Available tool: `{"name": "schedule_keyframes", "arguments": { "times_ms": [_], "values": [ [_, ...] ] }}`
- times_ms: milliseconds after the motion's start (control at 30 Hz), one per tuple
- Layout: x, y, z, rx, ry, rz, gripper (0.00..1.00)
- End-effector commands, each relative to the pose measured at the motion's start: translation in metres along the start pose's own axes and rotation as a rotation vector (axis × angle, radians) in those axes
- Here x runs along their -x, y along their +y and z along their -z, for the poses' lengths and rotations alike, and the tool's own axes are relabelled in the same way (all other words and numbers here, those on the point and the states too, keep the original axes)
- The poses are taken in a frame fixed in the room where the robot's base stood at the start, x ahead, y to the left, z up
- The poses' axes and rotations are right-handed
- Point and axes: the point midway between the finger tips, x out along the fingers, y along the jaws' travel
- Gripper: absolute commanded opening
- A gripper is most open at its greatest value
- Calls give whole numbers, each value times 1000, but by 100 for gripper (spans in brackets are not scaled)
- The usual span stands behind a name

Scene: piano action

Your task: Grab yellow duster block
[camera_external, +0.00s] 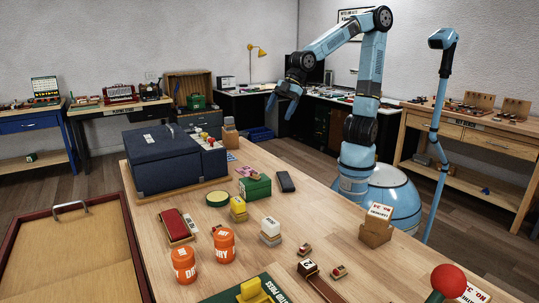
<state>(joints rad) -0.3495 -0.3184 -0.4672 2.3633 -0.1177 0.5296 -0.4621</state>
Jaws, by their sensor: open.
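A small yellow block (238,206) sits upright on the wooden bench, near its middle; it looks like the yellow duster block. A larger yellow piece (252,291) is on a green lettered board at the bottom edge, partly cut off. My gripper (281,108) is open and empty. It hangs high in the picture, pointing down, beyond the bench's far right edge and well apart from the yellow block. Nothing hides the block's front.
A white-topped block (270,230), two orange tubs (224,245), a green box (255,187), a round green tin (217,198) and a red-topped block (176,225) surround the yellow block. A large dark blue case (160,160) stands at the bench's back left.

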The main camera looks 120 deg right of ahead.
Motion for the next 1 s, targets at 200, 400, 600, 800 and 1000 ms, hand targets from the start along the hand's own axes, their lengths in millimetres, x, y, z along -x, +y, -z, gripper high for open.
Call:
{"name": "schedule_keyframes", "arguments": {
  "times_ms": [200, 400, 600, 800, 1000],
  "values": [
    [-64, 24, 9, 187, -19, -68, 85],
    [-111, 45, 14, 388, -42, -157, 85],
    [-144, 65, 22, 616, -73, -266, 85],
    [-163, 82, 37, 874, -109, -392, 85],
    [-165, 93, 62, 1158, -149, -533, 85]
  ]
}}
